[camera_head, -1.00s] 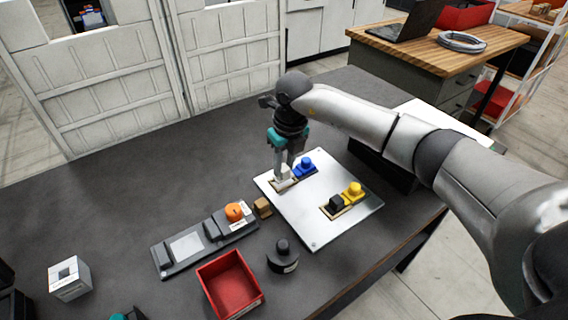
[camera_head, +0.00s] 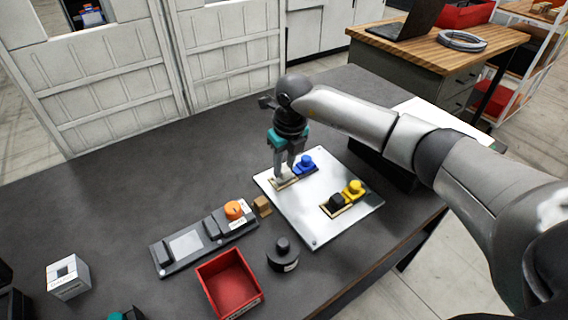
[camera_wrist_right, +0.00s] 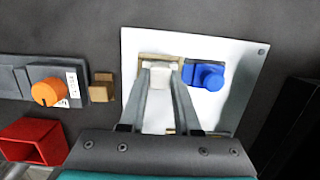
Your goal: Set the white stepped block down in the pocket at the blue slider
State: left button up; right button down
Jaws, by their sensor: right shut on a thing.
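My right gripper (camera_head: 283,177) is shut on the white stepped block (camera_wrist_right: 158,82), with its fingers pointing down. The block is at the tan-edged pocket (camera_wrist_right: 160,55) beside the blue slider (camera_head: 305,166). In the wrist view the blue slider (camera_wrist_right: 205,76) is just right of the fingers. The fingers hide much of the block and pocket, so I cannot tell whether the block rests fully on the pocket floor. A teal bit of my left gripper (camera_head: 121,315) shows at the bottom edge; its fingers are out of frame.
A red bin (camera_head: 230,284) and a dark round part (camera_head: 283,256) stand in front.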

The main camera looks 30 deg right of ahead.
jog(key=shift+f+b, duration=0.35)
jog(key=shift+f, duration=0.25)
jog(key=shift+c, duration=0.7)
grip_release()
jog(key=shift+r, duration=0.1)
jog(key=shift+r+p, duration=3.45)
jog(key=shift+r, duration=1)
